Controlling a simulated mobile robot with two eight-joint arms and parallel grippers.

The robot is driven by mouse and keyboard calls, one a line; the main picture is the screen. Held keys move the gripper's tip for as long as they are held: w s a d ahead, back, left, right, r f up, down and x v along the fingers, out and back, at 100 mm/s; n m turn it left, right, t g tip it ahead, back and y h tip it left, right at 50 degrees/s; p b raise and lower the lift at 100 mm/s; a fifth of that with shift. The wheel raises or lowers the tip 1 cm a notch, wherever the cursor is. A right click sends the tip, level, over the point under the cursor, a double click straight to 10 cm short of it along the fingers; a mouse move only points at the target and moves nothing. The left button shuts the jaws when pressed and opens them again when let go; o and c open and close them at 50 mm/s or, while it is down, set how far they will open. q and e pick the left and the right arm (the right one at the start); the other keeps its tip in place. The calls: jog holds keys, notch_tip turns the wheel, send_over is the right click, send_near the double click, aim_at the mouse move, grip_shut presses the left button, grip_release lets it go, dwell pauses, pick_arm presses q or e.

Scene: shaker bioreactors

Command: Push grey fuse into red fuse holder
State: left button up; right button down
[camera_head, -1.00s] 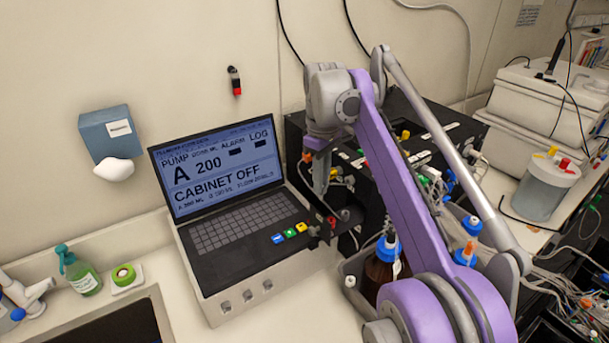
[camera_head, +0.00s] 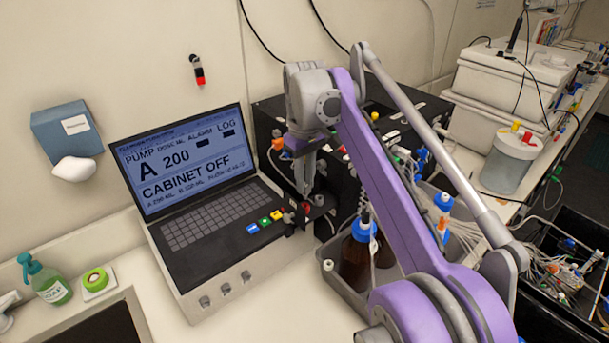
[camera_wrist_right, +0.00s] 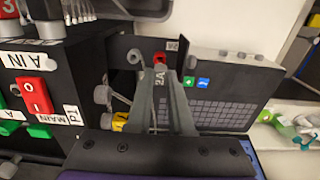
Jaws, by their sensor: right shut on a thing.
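My right gripper (camera_head: 305,190) points down at the black bracket beside the laptop's right edge. In the right wrist view its fingers (camera_wrist_right: 161,73) are close together on a small grey piece marked 2A (camera_wrist_right: 160,78), which looks like the grey fuse. The red fuse holder (camera_head: 306,207) shows as a small red spot at the fingertips, and as red just beyond them in the wrist view (camera_wrist_right: 160,57). The fuse is mostly hidden by the fingers; I cannot tell whether it touches the holder. My left gripper is not in view.
The laptop (camera_head: 215,215) stands close on the left. A black control box (camera_head: 265,115) is behind. A brown bottle (camera_head: 355,255) with a blue cap stands in a tray in front of it.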

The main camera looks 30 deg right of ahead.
aim_at(312, 200)
jog(key=shift+s+f+b, duration=0.1)
jog(key=shift+f+b, duration=0.25)
jog(key=shift+f, duration=0.6)
jog(key=shift+r, duration=0.2)
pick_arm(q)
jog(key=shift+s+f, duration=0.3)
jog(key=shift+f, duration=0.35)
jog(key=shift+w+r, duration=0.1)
pick_arm(e)
jog(key=shift+w, duration=0.2)
pick_arm(q)
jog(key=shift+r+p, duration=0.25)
jog(key=shift+p, duration=0.05)
pick_arm(e)
jog(key=shift+s, duration=0.1)
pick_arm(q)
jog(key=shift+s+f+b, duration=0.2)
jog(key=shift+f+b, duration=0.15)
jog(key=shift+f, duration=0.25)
pick_arm(e)
jog(key=shift+f, duration=1.35)
